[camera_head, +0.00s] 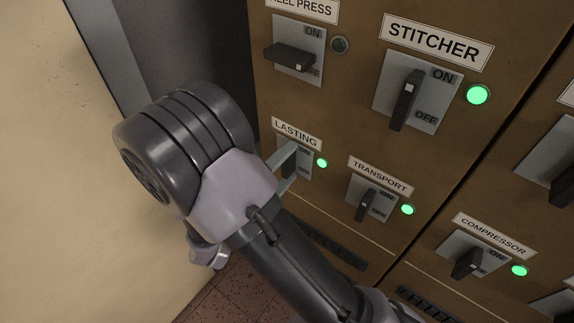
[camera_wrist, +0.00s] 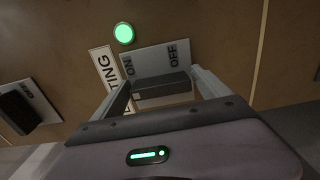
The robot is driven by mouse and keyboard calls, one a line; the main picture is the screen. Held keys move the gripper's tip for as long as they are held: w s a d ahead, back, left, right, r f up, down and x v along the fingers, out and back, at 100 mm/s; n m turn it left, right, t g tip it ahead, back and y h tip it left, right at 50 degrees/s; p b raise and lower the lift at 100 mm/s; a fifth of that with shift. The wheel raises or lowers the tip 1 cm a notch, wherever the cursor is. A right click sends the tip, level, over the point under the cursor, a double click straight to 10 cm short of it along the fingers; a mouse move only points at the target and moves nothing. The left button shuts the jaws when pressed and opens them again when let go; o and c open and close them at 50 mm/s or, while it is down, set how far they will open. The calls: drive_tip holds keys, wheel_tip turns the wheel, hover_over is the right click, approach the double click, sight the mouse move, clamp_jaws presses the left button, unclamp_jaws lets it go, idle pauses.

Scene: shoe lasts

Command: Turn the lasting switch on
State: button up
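The lasting switch (camera_head: 290,158) is on the brown panel under its LASTING label (camera_head: 297,134), partly hidden by my gripper in the head view. Its dark handle (camera_wrist: 163,87) lies along the ON–OFF line of the grey plate in the wrist view. The green lamp (camera_head: 322,163) beside it is lit, and it also glows in the wrist view (camera_wrist: 124,34). My gripper (camera_wrist: 162,82) is open, with one finger near each end of the handle. I cannot tell whether either finger touches it. In the head view my gripper (camera_head: 286,171) reaches the plate from the left.
The transport switch (camera_head: 366,204), stitcher switch (camera_head: 405,100) and compressor switch (camera_head: 467,263) have lit green lamps. The heel press switch (camera_head: 290,57) above has its handle sideways and a dark lamp (camera_head: 340,45). A pale wall (camera_head: 60,160) stands on the left.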

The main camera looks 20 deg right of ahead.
drive_tip(key=shift+o, duration=0.5)
drive_tip(key=shift+s+a, duration=0.15)
drive_tip(key=shift+a, duration=0.15)
drive_tip(key=p+v, duration=0.2)
drive_tip(key=v, duration=1.4)
drive_tip(key=shift+s+a, duration=0.3)
